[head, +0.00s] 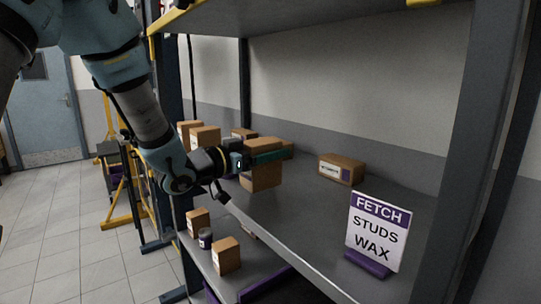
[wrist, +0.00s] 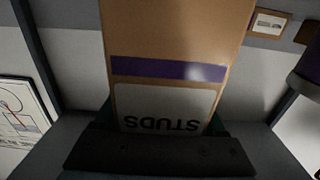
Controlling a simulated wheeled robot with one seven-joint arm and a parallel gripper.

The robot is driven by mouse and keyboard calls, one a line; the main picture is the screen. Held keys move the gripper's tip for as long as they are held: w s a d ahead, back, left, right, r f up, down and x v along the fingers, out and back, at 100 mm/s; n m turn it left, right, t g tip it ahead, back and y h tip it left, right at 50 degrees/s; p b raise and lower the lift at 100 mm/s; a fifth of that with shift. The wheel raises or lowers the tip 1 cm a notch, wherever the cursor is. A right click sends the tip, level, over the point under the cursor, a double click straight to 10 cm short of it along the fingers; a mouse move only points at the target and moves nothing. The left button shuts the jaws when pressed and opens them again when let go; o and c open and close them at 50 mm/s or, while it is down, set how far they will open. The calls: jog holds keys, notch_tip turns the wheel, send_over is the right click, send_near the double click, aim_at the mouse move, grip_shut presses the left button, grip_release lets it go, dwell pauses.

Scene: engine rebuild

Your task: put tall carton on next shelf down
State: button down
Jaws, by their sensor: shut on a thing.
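The tall carton (head: 262,178) is brown cardboard with a purple band and a white label. The wrist view shows it close up (wrist: 175,35), its label reading STUDS upside down. My gripper (head: 268,157) is shut on its upper part, and its fingers hide some of the carton. The carton is over the front left of the upper shelf (head: 340,220); I cannot tell whether its base touches the surface. The lower shelf (head: 255,258) shows below the upper shelf's front edge.
Several cartons (head: 205,138) stand behind my gripper on the upper shelf. Another carton (head: 342,169) lies farther right, and a FETCH STUDS WAX sign (head: 375,232) stands near the front. Below are two small cartons (head: 226,256) and a dark jar (head: 205,239). A dark post (head: 470,130) bounds the right.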

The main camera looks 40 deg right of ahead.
jog(key=shift+f, duration=0.9)
jog(key=shift+f, duration=0.1)
grip_release()
jog(key=a+b, duration=0.4)
jog(key=a, duration=0.8)
jog(key=shift+w, duration=0.35)
